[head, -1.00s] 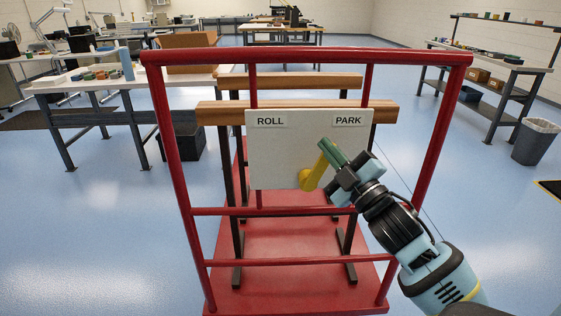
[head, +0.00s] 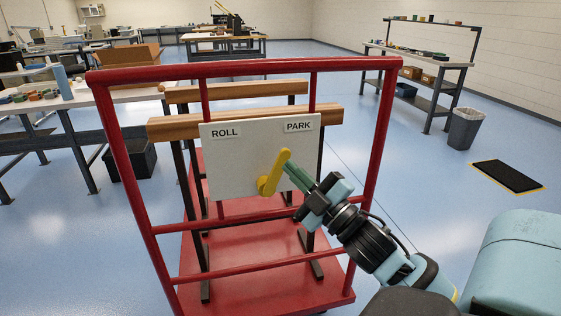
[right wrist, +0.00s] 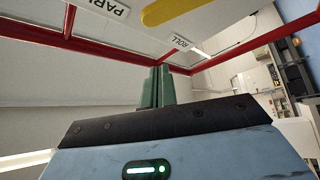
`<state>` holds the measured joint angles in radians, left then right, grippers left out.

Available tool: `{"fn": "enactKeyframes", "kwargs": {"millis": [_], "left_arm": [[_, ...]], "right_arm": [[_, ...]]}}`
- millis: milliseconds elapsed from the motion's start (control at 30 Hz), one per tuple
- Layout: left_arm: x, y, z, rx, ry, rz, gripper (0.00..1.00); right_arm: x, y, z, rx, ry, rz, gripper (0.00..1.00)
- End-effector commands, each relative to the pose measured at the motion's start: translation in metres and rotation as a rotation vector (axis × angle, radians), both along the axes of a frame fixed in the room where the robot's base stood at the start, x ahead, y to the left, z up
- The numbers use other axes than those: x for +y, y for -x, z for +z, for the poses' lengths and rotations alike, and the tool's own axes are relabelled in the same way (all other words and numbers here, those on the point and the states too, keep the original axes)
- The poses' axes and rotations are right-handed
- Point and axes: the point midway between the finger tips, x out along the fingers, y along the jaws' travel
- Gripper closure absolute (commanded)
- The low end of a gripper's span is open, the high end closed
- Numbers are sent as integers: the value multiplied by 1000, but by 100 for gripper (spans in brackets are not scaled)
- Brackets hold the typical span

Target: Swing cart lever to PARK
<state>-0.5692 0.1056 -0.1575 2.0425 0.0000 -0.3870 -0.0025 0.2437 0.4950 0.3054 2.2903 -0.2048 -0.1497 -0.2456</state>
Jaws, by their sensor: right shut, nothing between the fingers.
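The red cart (head: 245,70) stands in front of me with a white panel (head: 232,160) on its frame. The panel has a ROLL label (head: 226,133) at upper left and a PARK label (head: 299,126) at upper right. The yellow lever (head: 275,172) pivots low on the panel and tilts up to the right, towards PARK. My right gripper (head: 288,170) is shut and empty, its green fingertips just right of the lever; I cannot tell whether they touch. In the right wrist view the lever (right wrist: 172,10) shows beyond the shut fingers (right wrist: 156,88). My left gripper is not in view.
Red rails (head: 380,130) of the cart frame the panel, and wooden beams (head: 175,127) lie behind it. A workbench (head: 120,97) stands at left. A grey bin (head: 465,128) and a black mat (head: 507,176) are at right, with open blue floor between.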

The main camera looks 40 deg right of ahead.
Motion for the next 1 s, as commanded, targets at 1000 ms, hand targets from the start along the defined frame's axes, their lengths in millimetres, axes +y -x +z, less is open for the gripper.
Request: {"fn": "enactKeyframes", "kwargs": {"millis": [1000], "left_arm": [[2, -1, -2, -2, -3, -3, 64]], "right_arm": [[0, 19, -19, 26, -18, 1, 100]]}}
